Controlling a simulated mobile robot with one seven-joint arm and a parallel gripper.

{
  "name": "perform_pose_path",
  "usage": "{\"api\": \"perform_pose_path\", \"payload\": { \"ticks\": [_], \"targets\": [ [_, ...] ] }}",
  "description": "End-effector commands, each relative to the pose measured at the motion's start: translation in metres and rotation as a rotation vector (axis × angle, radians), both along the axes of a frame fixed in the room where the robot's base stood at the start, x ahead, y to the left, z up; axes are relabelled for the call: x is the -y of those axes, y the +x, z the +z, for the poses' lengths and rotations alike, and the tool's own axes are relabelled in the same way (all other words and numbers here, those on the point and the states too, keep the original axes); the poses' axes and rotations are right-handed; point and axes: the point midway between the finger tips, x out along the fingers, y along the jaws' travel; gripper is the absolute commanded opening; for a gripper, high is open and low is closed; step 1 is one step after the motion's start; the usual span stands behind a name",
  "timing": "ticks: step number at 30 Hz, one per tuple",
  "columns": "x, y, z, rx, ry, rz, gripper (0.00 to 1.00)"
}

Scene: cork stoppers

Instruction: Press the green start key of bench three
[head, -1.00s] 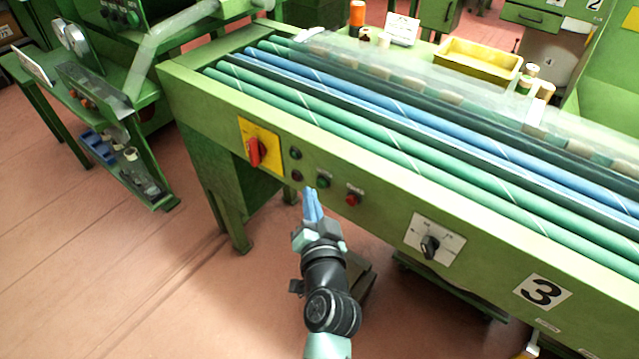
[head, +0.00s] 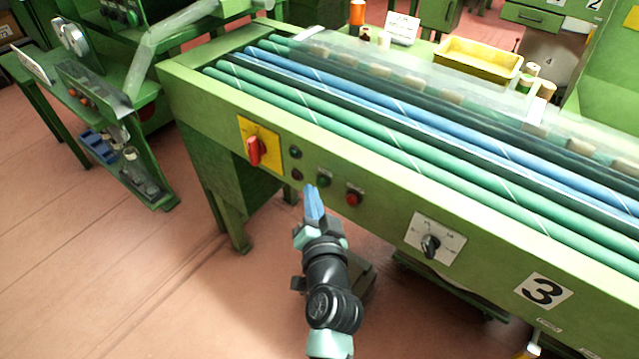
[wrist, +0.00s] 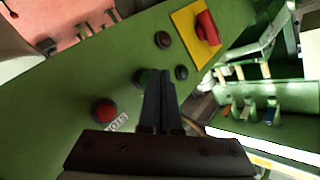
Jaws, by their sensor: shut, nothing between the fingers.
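The green start key (head: 323,181) is a small round button on the front panel of bench three, left of a red button (head: 353,198). My gripper (head: 313,188) has its blue fingers together and empty, pointing at the panel just below and left of the key in the head view. In the wrist view the fingertips (wrist: 158,76) partly cover the green key (wrist: 143,76); I cannot tell whether they touch it. The red button (wrist: 104,110) also shows there.
Two small dark buttons or lamps (head: 296,154) and a red rotary switch on a yellow plate (head: 259,146) sit left of the key. A black selector knob (head: 430,246) is farther right, near the number 3 plate (head: 542,291). Open floor lies before the bench.

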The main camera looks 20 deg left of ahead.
Motion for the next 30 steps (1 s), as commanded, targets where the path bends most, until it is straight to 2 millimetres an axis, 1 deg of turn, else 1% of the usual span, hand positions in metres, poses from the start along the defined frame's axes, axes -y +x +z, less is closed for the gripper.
{"api": "perform_pose_path", "payload": {
  "ticks": [4,14,30],
  "targets": [
    [0.0018,0.0043,-0.0010,0.000,0.000,-0.001,0.00],
    [0.0017,0.0043,-0.0005,-0.001,0.000,0.001,0.00],
    [0.0038,0.0101,-0.0008,0.000,0.000,-0.001,0.00]
  ]
}}
